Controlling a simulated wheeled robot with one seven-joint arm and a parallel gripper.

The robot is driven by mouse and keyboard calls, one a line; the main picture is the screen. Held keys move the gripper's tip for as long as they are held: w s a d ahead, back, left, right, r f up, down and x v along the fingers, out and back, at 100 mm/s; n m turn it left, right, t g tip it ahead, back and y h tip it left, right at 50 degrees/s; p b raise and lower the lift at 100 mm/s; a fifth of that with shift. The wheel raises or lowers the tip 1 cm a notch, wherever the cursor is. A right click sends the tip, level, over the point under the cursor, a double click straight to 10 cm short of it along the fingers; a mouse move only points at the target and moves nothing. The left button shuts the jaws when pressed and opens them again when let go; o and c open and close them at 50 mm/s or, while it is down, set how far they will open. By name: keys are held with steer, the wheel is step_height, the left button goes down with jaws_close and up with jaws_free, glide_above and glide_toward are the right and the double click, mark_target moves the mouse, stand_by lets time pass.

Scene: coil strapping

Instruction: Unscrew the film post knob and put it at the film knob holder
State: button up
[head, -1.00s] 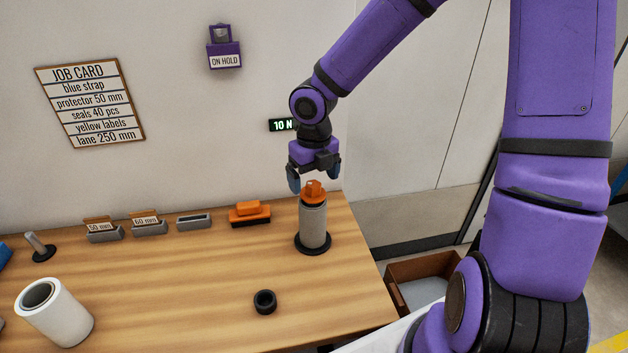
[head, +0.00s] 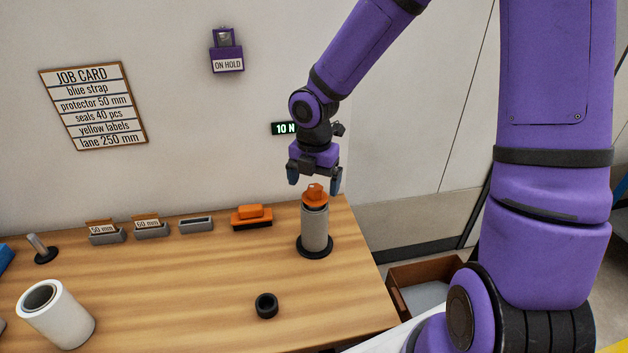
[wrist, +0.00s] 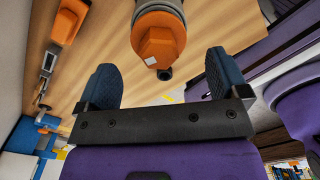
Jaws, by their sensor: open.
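The orange film post knob (head: 315,195) sits on top of the grey film post (head: 314,229), which stands upright on a black round base. My gripper (head: 314,184) is open and empty, pointing down just above the knob. In the wrist view the knob (wrist: 158,40) shows ahead of my gripper (wrist: 160,85), beyond the gap between the two blue finger pads and not held. I cannot tell which thing is the film knob holder; a small black ring (head: 266,305) lies on the table in front of the post.
A white film roll (head: 72,325) stands at the front left of the wooden table (head: 180,280). Along the back are grey label trays (head: 150,230), an orange-topped block (head: 251,216) and a short grey post (head: 40,246). A brown bin (head: 402,290) is right of the table.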

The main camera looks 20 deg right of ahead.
mark_target(313, 186)
steer(key=m, duration=0.5)
steer(key=shift+w+a+m, duration=0.1)
steer(key=shift+m, duration=0.2)
steer(key=m, duration=0.5)
steer(key=shift+w+m, duration=0.1)
steer(key=shift+m, duration=0.2)
steer(key=m, duration=0.6)
steer(key=shift+w, duration=0.1)
steer(key=m, duration=0.5)
steer(key=shift+w+m, duration=0.1)
steer(key=shift+m, duration=0.3)
steer(key=shift+f, duration=0.15)
steer(key=shift+f, duration=1.65)
